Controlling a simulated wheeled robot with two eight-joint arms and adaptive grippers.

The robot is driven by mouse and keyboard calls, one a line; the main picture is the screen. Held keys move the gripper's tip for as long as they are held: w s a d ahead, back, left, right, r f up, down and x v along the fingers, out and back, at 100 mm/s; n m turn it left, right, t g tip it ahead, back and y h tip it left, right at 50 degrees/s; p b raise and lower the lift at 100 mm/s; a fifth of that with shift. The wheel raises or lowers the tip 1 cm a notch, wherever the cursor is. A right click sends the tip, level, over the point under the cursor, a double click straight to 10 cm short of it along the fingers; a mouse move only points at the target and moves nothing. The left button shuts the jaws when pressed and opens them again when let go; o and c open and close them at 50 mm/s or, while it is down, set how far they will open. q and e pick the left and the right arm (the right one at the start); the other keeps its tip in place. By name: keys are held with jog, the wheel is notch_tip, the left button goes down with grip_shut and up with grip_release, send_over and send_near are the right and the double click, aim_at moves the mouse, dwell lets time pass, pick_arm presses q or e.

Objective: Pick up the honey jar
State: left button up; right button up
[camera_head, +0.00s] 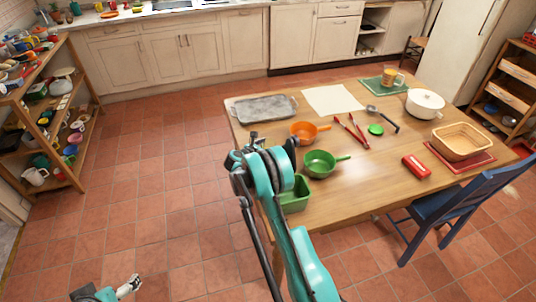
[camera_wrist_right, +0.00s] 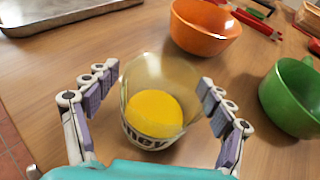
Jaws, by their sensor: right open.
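The honey jar (camera_wrist_right: 152,139) shows in the right wrist view as a see-through glass with a yellow disc inside and dark lettering ending in "ney" on its lower side. It stands on the wooden table (camera_head: 345,188). My right gripper (camera_head: 268,142) is open, with its fingers on either side of the jar (camera_wrist_right: 158,88); a gap shows on both sides. In the head view the jar is hidden behind my right gripper and arm. My left gripper (camera_head: 130,285) is at the bottom left, low over the floor, too small to judge.
Close to the jar are an orange pan (camera_head: 306,131), a green pan (camera_head: 321,164), a green bin (camera_head: 296,196) and a grey tray (camera_head: 263,108). Red tongs (camera_head: 352,132), a ladle (camera_head: 385,118), a white pot (camera_head: 424,102) and a basket (camera_head: 462,142) are farther right. A blue chair (camera_head: 450,208) stands at the table's right.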

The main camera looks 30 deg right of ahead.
jog(key=shift+x, duration=0.85)
jog(key=shift+s+r, duration=0.1)
jog(key=shift+c, duration=0.9)
jog(key=c, duration=1.4)
jog(key=shift+r, duration=0.1)
